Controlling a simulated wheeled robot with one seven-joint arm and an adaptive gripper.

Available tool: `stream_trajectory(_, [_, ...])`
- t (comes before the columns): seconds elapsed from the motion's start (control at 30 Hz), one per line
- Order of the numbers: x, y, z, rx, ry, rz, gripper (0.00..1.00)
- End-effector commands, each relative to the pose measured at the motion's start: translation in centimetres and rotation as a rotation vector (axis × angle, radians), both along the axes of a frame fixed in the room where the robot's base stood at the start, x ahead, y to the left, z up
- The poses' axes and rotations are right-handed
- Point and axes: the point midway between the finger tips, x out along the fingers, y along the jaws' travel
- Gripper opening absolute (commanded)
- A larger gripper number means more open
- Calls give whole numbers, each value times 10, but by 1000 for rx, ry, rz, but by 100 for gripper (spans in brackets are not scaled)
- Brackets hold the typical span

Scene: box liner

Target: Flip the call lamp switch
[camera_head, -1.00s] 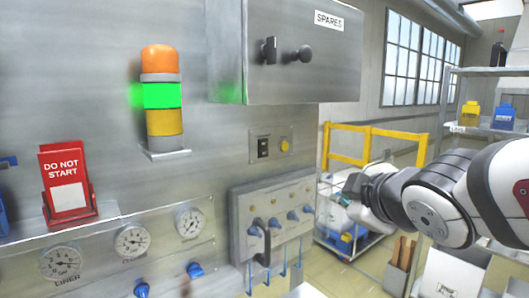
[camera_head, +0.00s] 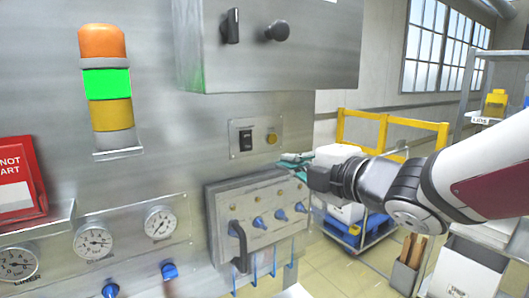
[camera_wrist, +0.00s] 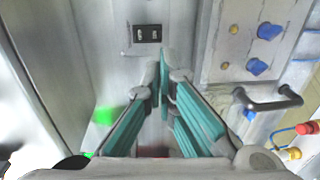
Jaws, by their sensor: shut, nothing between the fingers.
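The switch (camera_head: 246,140) is a black rocker on a small metal plate (camera_head: 257,126) on the steel panel. A small amber lamp or button (camera_head: 271,139) sits at its right on the same plate. The switch also shows near the top of the wrist view (camera_wrist: 148,33). My gripper (camera_head: 292,160) is shut and empty, its teal fingers just right of and below the plate in the head view. In the wrist view its fingertips (camera_wrist: 161,66) come together a little below the switch, with a visible gap. I cannot tell the rocker's position.
A steel box (camera_head: 270,55) with dark knobs juts out above the plate. Below is a valve block (camera_head: 262,205) with blue knobs and a dark handle (camera_head: 239,245). A stack light (camera_head: 107,85) glows green at left. A yellow rail (camera_head: 390,120) and cart stand at right.

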Motion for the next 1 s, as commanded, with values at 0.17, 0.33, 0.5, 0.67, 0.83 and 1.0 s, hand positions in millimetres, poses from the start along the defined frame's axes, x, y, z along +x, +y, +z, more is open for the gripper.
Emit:
stream_trajectory(0.17, [9, 6, -2, 0, 1, 0, 0])
stream_trajectory(0.33, [31, 21, -5, 2, 3, 2, 0])
stream_trajectory(0.5, [57, 39, -9, 1, 4, 1, 0])
stream_trajectory(0.67, [80, 55, -12, 1, 3, 1, 0])
stream_trajectory(0.83, [98, 68, -15, 1, 3, 1, 0])
stream_trajectory(1.0, [110, 75, -16, 1, 0, -1, 0])
